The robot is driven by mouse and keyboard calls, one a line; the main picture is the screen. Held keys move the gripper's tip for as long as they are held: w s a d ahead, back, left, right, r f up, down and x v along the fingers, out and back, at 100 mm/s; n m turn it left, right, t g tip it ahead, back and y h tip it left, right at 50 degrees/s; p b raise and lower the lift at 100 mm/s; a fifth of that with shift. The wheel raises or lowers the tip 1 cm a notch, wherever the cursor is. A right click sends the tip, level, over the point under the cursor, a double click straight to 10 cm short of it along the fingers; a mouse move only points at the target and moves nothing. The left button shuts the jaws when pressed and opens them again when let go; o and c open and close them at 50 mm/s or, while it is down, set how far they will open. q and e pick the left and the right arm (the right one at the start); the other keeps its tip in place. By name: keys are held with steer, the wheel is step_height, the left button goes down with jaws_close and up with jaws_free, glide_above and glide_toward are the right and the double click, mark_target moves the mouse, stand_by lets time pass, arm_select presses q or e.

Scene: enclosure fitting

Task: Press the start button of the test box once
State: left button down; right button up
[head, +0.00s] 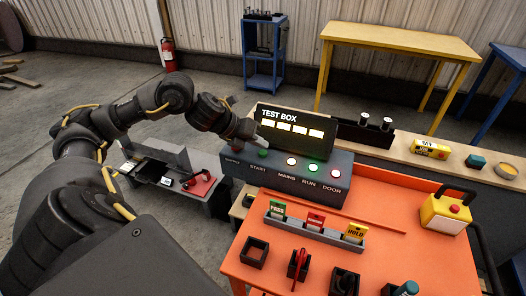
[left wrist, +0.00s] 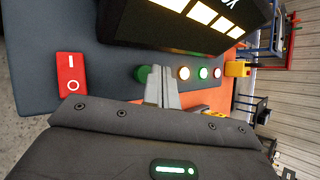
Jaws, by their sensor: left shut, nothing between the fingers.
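The test box (head: 253,172) is a dark grey console with a raised black "TEST BOX" panel showing several lit pale windows. Its green start button (head: 263,153) sits above the START label; it also shows in the left wrist view (left wrist: 141,74), partly covered by my fingers. My left gripper (head: 257,138) is shut and empty, with its fingertips (left wrist: 161,72) close beside or over the start button. I cannot tell whether they touch it. A red rocker switch (left wrist: 71,75) lies to the left in the wrist view. My right gripper is not in view.
White mains (head: 291,161), green run (head: 313,168) and red door (head: 335,173) lamps sit right of the button. An orange bench (head: 415,240) holds a rack of tags (head: 310,230), sockets and a yellow box (head: 446,213). The raised panel stands close behind the buttons.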

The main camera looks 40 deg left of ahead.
mark_target(259, 153)
arm_select(q)
steer(key=shift+r, duration=0.15)
step_height(259, 153, up, 5)
steer(key=p, duration=0.4)
stand_by(0.7)
